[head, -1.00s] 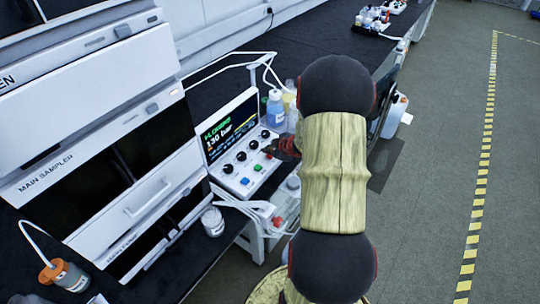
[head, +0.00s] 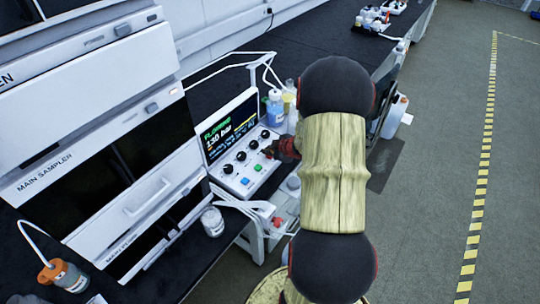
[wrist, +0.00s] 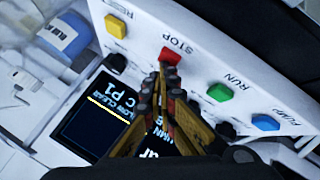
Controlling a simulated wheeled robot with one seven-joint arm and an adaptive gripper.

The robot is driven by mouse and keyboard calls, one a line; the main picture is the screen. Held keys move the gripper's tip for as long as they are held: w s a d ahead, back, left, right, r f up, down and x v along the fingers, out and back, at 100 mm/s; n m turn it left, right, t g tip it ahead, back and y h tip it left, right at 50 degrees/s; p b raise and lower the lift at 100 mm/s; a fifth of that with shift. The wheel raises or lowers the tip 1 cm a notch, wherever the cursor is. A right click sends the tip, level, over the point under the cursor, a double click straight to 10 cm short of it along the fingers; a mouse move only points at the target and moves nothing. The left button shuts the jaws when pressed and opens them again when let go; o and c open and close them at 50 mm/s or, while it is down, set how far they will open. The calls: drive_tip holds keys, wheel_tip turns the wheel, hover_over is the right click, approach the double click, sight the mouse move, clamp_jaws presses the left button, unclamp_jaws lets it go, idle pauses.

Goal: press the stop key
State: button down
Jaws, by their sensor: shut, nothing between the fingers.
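The stop key is a red square button (wrist: 170,57) beside the printed word STOP on a white control panel, in the wrist view. My gripper (wrist: 166,74) is shut and empty. Its fingertips are at the near edge of the red key and overlap it slightly in the picture. I cannot tell whether they touch it. In the head view, my gripper (head: 272,152) is at the right side of the panel (head: 232,182), partly behind my arm. The red key is not clear there.
A green RUN key (wrist: 220,92), a blue PUMP key (wrist: 265,122) and a yellow key (wrist: 115,26) share the panel. A lit display (head: 229,124) stands behind several black knobs. A blue-liquid bottle (head: 274,108) stands close behind my gripper. A jar (head: 212,222) is at front left.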

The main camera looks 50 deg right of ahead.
drive_tip(key=shift+f, duration=0.15)
idle(0.4)
drive_tip(key=shift+r+p, duration=0.95)
drive_tip(key=shift+p, duration=0.05)
drive_tip(key=shift+r, duration=0.1)
wheel_tip(320, 180, up, 5)
drive_tip(key=p, duration=0.5)
idle(0.5)
